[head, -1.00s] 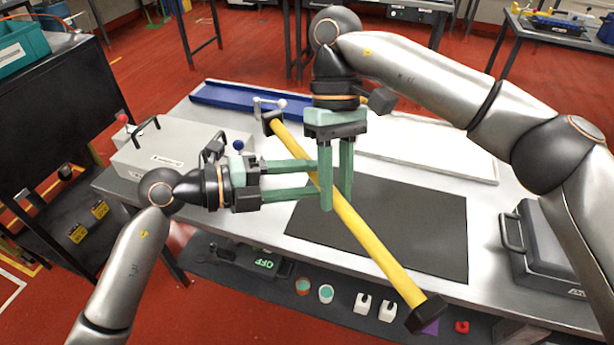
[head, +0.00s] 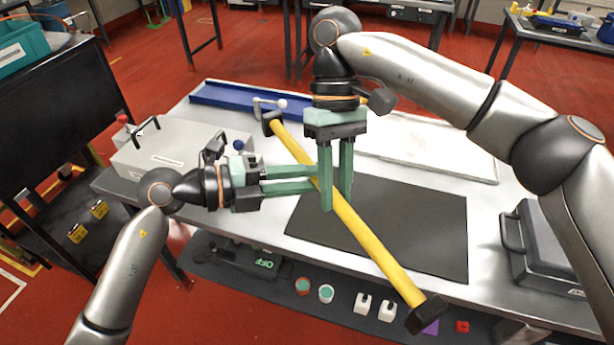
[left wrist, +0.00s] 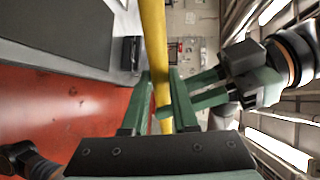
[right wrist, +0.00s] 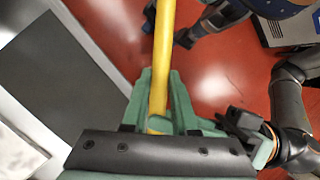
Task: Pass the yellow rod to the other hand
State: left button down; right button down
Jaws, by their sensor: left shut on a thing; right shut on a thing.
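The yellow rod (head: 375,247) has black end caps and hangs slantwise above the table, from upper left to lower right. My left gripper (head: 314,178) comes in from the left and is shut on the rod near its middle. My right gripper (head: 335,205) points down from above and is shut on the rod just beside the left fingers. In the left wrist view the rod (left wrist: 154,40) runs between the left fingers, with the right gripper close by. In the right wrist view the rod (right wrist: 164,40) passes between the right fingers.
Below is a metal table with a dark mat (head: 420,225), a grey box (head: 150,160) at left, a blue tray (head: 215,97) behind and a dark case (head: 545,250) at right. Cups and small white blocks (head: 362,303) sit on a lower shelf. The two grippers are very close together.

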jog(key=shift+r, duration=0.15)
dwell(0.3)
jog(key=c, duration=0.6)
grip_release()
